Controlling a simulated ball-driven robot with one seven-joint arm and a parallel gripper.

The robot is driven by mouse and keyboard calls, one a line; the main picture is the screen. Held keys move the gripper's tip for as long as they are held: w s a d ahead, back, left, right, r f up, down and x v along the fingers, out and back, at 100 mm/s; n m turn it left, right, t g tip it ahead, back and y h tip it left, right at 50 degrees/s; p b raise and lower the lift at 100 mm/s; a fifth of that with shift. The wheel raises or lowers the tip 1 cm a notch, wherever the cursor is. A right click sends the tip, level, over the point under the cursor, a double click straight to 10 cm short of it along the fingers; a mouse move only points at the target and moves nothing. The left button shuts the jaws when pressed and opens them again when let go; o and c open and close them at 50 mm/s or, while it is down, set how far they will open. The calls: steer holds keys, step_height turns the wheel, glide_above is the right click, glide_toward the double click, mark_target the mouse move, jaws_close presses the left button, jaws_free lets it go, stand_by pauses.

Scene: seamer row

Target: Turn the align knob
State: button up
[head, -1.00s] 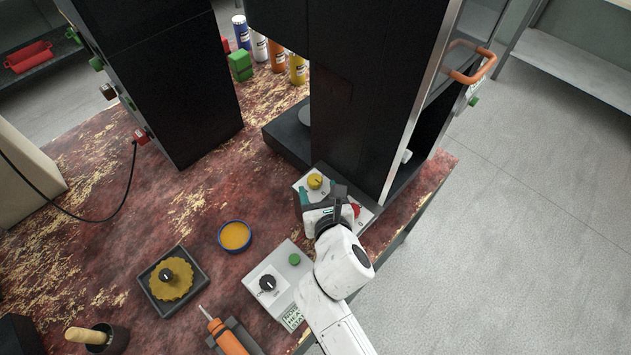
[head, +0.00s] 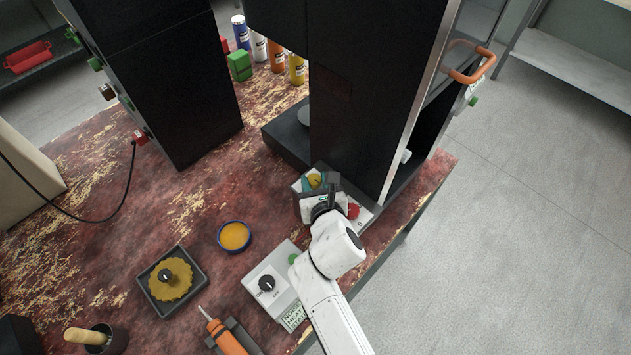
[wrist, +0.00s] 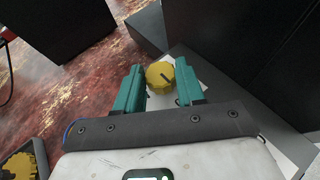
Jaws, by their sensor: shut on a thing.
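A yellow knob (head: 315,180) with a dark pointer line sits on a small white panel (head: 367,214) at the foot of the tall black machine. I cannot read a label that names it as the align knob. In the wrist view the knob (wrist: 160,75) shows between the two teal fingers of my gripper (wrist: 158,88), which is shut on it. In the head view my gripper (head: 312,185) comes from the front and covers part of the panel. A red knob (head: 353,211) shows on the same panel, just right of my gripper.
A white control box (head: 260,298) with a black dial and a green button stands in front. A blue-rimmed bowl (head: 234,237), a black tray (head: 197,295) with a yellow toothed part and an orange tool (head: 226,338) lie left. The black machine (head: 365,95) rises close behind my gripper.

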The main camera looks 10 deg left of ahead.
steer(key=c, duration=0.4)
steer(key=shift+c, duration=0.2)
steer(key=shift+f+b, duration=0.1)
steer(key=shift+b, duration=0.2)
